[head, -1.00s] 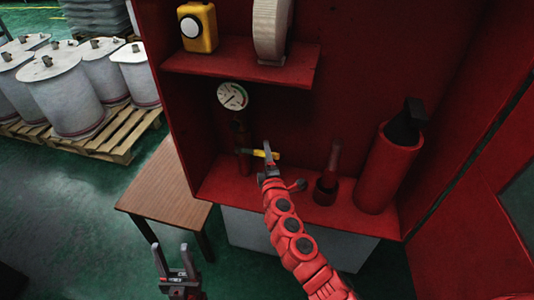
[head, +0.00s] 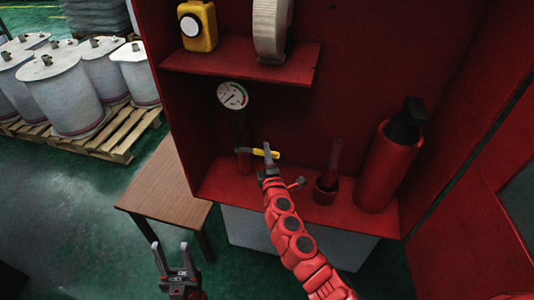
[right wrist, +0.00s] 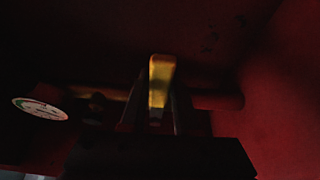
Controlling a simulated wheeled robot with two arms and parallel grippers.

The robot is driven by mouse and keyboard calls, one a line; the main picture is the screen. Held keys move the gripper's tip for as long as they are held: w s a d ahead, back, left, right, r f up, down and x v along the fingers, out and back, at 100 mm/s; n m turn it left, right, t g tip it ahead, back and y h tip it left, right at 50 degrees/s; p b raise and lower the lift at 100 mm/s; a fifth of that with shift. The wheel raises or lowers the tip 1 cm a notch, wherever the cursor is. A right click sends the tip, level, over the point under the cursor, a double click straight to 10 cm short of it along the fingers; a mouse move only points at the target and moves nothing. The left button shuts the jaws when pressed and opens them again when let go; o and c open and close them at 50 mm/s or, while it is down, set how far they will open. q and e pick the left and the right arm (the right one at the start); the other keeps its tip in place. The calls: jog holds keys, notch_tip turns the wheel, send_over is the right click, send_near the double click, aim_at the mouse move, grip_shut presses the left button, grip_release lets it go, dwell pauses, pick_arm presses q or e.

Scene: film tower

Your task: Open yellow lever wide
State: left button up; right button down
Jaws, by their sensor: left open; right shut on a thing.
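The yellow lever (head: 258,153) sits on a red pipe inside the red cabinet, below a round white gauge (head: 233,95). In the head view it lies roughly crosswise, sloping slightly down to the right. My right gripper (head: 267,152) is shut on the lever. In the right wrist view the yellow lever (right wrist: 161,80) stands between the two dark fingers (right wrist: 156,98), with the pipe (right wrist: 215,100) running across behind it. The lower part of the lever is hidden by the gripper. My left gripper (head: 174,258) is open and empty, low at the left, outside the cabinet.
A shelf (head: 240,62) above holds a yellow device (head: 198,27) and a pale roll (head: 271,30). A red extinguisher (head: 388,165) and a red nozzle (head: 330,175) stand right of my right gripper. A wooden table (head: 165,190) is at the left.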

dwell(0.9)
notch_tip(320, 180, down, 6)
jog(key=a+m+t+h+b, duration=0.1)
jog(key=m+b, duration=0.6)
jog(key=b, duration=1.8)
jog(key=shift+w+a+t, duration=0.3)
jog(key=shift+a+t, duration=0.05)
jog(key=shift+t, duration=0.45)
jog(key=shift+r, duration=0.15)
jog(key=c, duration=0.6)
grip_release()
jog(key=shift+c, duration=0.2)
jog(key=shift+s, duration=0.15)
